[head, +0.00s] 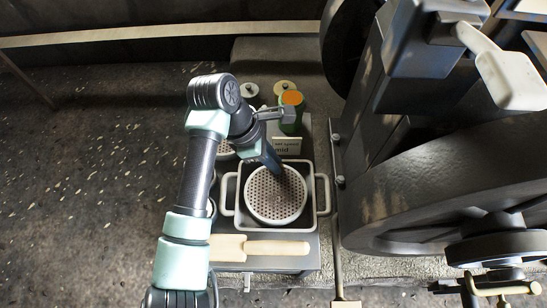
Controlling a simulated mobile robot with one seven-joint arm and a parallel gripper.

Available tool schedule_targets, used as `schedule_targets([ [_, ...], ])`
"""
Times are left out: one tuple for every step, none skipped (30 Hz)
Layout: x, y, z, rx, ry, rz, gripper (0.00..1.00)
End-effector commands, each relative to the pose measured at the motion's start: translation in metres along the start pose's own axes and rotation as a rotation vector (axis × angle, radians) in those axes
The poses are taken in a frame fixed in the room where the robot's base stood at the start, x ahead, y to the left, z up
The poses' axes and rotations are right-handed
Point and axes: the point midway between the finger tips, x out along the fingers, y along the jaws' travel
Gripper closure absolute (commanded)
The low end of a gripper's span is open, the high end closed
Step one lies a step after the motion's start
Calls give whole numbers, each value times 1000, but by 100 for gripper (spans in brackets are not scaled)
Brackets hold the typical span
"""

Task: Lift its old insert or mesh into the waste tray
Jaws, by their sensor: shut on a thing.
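A round, perforated, light-coloured mesh insert (276,203) is at the grey rectangular tray with side handles (313,222). It lies within the tray's outline; I cannot tell whether it rests on the tray floor or hangs just above it. My gripper (277,174) reaches down over the insert's upper edge and is shut on it. The fingertips are dark and partly hidden by the wrist. Another round perforated piece (226,151) shows behind my arm, mostly hidden.
A wooden-handled flat tool (262,247) lies in front of the tray. A green can with an orange top (291,108) and a small label card (287,145) stand behind it. The large engine wheel (440,190) is close on the right. Open floor lies left.

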Motion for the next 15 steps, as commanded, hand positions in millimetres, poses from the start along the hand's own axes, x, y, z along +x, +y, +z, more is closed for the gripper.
schedule_targets([
  [1,0,-1,-1,0,1,100],
  [2,0,-1,-1,0,1,100],
  [2,0,-1,-1,0,1,100],
  [2,0,-2,-1,0,1,100],
  [2,0,-2,-1,0,2,100],
  [2,0,-2,-1,0,2,100],
  [2,0,-2,-1,0,2,100],
  [2,0,-2,-1,0,1,100],
  [2,0,-1,-1,0,1,100],
  [2,0,-1,-1,0,1,100],
  [2,0,-1,-1,0,1,100],
  [2,0,-1,-1,0,1,83],
  [2,0,-1,-1,0,1,78],
  [2,0,-1,-1,0,1,72],
  [2,0,-1,-1,0,1,65],
])
